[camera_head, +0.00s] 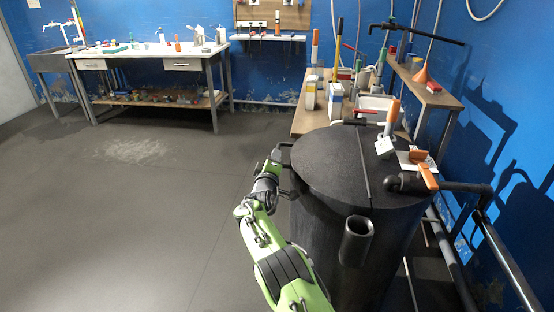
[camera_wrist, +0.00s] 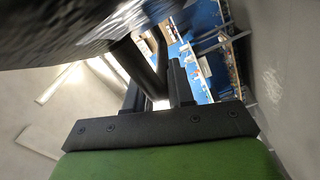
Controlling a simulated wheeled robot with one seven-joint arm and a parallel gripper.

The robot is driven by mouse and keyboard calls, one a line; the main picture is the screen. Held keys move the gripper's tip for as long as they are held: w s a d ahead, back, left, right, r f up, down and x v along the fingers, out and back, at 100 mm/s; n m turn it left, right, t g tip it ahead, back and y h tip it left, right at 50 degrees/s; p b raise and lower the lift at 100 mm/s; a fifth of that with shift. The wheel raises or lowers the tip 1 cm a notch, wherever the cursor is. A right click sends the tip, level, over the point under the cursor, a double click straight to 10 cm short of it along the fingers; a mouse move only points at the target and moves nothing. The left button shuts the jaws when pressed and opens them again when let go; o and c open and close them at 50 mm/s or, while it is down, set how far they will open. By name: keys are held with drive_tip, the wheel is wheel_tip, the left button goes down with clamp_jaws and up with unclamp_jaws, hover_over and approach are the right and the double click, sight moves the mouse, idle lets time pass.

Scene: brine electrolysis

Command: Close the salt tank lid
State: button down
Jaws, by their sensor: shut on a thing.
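The salt tank (camera_head: 340,250) is a large dark cylinder at the right of the head view. Its black lid (camera_head: 322,160) lies flat or nearly flat over the left part of the top, beside a straight seam. I cannot tell whether a small gap is left at the rim. My gripper (camera_head: 279,158) is at the lid's left edge, shut on the dark lid handle (camera_head: 285,146). In the wrist view, my gripper (camera_wrist: 158,92) has the dark bar of the handle (camera_wrist: 138,68) between its fingers, and the tank's dark underside or edge fills the upper left.
Orange-handled valves (camera_head: 427,176) and a pipe (camera_head: 455,188) are at the tank's right. A short open pipe (camera_head: 356,241) sticks out at its front. A wooden bench (camera_head: 305,122) with bottles stands behind. The floor (camera_head: 130,220) on the left is clear.

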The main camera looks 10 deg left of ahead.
drive_tip(key=shift+d+f, duration=0.15)
drive_tip(key=shift+f, duration=0.55)
drive_tip(key=c, duration=1.1)
unclamp_jaws()
drive_tip(key=shift+r, duration=0.25)
drive_tip(key=shift+s, duration=0.15)
drive_tip(key=s+p, duration=0.2)
drive_tip(key=s, duration=1.3)
drive_tip(key=shift+s+a, duration=0.2)
drive_tip(key=shift+a, duration=0.25)
